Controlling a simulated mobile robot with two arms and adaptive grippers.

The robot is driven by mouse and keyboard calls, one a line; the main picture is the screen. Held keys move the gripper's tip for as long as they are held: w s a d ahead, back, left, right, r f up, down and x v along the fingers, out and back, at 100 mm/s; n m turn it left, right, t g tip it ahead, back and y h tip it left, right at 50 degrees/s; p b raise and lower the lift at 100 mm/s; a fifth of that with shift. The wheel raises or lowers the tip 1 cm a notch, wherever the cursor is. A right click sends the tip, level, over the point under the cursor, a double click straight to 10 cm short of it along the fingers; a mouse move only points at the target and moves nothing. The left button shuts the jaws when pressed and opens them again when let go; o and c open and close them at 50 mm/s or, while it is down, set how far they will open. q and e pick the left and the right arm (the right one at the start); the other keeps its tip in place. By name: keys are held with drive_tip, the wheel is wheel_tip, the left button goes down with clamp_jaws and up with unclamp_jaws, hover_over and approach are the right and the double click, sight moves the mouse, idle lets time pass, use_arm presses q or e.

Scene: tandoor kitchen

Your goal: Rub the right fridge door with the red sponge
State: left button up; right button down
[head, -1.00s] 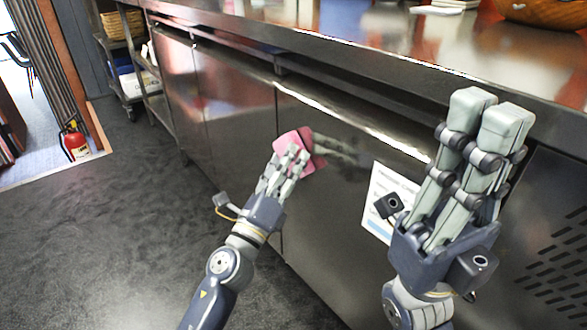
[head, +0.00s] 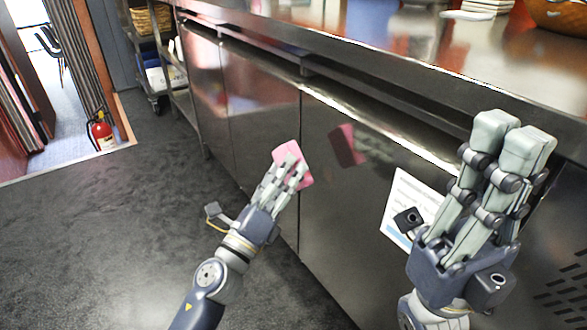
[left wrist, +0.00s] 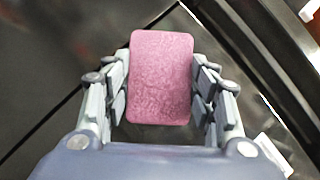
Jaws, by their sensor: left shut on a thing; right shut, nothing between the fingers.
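A pink-red sponge (head: 293,163) is held in my left gripper (head: 285,170), in front of the steel fridge front. In the left wrist view the sponge (left wrist: 162,75) sits between the two fingers, gripped at its sides. The right fridge door (head: 335,200) is a shiny steel panel right of a vertical seam, and it mirrors the sponge. A gap separates the sponge from its reflection, so the sponge appears apart from the door. My right gripper (head: 515,130) is shut and empty, pointing up in front of the counter at the right.
A steel counter top (head: 400,60) overhangs the doors. A white notice (head: 405,205) is on the front beside my right gripper, with a vent grille (head: 565,290) further right. The dark floor (head: 100,230) at left is clear. A fire extinguisher (head: 102,132) stands far left.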

use_arm(q)
drive_tip(key=shift+a, duration=0.1)
drive_tip(key=shift+s+a, duration=0.9)
drive_tip(key=shift+a, duration=0.3)
